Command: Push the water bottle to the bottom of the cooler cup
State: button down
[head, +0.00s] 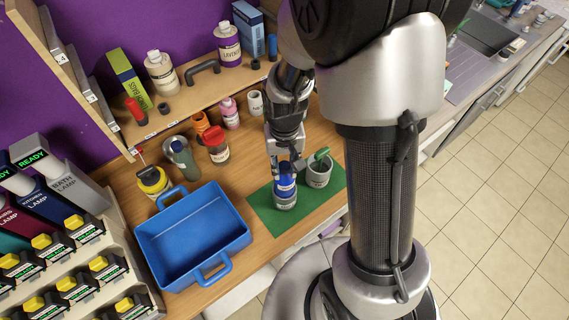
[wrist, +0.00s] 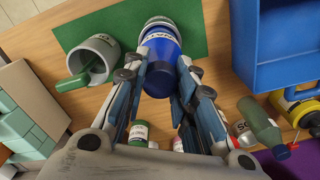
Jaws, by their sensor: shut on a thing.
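The blue water bottle (head: 286,183) stands about upright on the right side of the worktop, its lower part hidden by a grey cooler cup (head: 285,203) on a green mat. In the wrist view the bottle (wrist: 160,65) lies between my fingers, with the cup's grey rim (wrist: 158,22) around its far end. My gripper (head: 286,168) is above the cup, shut on the bottle's upper part. How deep the bottle sits in the cup cannot be seen.
A second grey cup (head: 319,174) with a green item in it stands close right of the bottle. A blue tray (head: 187,250) lies left of the mat (head: 262,211). Several bottles, a red-capped jar (head: 217,150) and a shelf (head: 200,92) stand behind.

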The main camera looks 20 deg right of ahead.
jog(key=shift+f+b, duration=1.3)
jog(key=shift+f, duration=0.3)
jog(key=c, duration=1.2)
grip_release()
notch_tip(320, 180, up, 11)
jog(key=shift+f, duration=0.15)
jog(key=shift+r, duration=0.7)
